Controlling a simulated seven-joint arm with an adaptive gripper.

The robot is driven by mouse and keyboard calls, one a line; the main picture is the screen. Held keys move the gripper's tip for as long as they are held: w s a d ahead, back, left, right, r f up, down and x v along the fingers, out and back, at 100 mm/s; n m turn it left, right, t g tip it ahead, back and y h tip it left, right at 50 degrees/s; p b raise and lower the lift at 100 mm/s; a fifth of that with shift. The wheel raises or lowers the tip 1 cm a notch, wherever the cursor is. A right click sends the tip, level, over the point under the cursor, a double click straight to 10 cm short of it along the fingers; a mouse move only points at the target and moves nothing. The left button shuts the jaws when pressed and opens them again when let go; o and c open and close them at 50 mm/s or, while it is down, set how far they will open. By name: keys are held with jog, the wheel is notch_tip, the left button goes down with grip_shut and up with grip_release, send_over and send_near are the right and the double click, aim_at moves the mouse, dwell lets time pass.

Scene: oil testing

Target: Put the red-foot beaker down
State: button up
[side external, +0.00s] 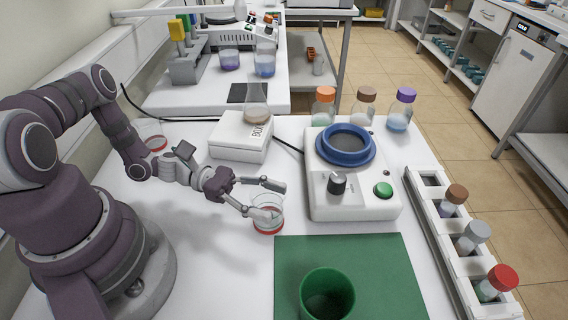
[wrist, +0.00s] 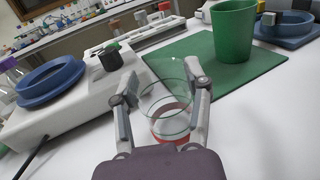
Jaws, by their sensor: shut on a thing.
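The red-foot beaker (side external: 268,226) is clear glass with a red band at its base. It is upright between the fingers of my gripper (side external: 265,199) in the side external view, left of the green mat's top corner. The beaker also shows in the wrist view (wrist: 168,108), with the two fingers of my gripper (wrist: 163,90) on either side of its wall. My gripper is shut on it. Its base is at or very near the white table; I cannot tell if it touches.
A green mat (side external: 390,262) with a green cup (side external: 327,292) lies to the right. A white device with a blue ring (side external: 346,146) stands behind. A bottle rack (side external: 444,238) is at far right. A white box (side external: 240,140) is behind left.

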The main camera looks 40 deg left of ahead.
notch_tip(320, 180, up, 9)
jog(key=s+f+x, duration=0.1)
jog(key=x, duration=1.7)
jog(key=f, duration=0.7)
jog(key=shift+w+d, duration=0.2)
jog(key=shift+w, duration=0.05)
jog(key=shift+f, duration=0.45)
jog(key=shift+f, duration=0.1)
jog(key=o, duration=1.2)
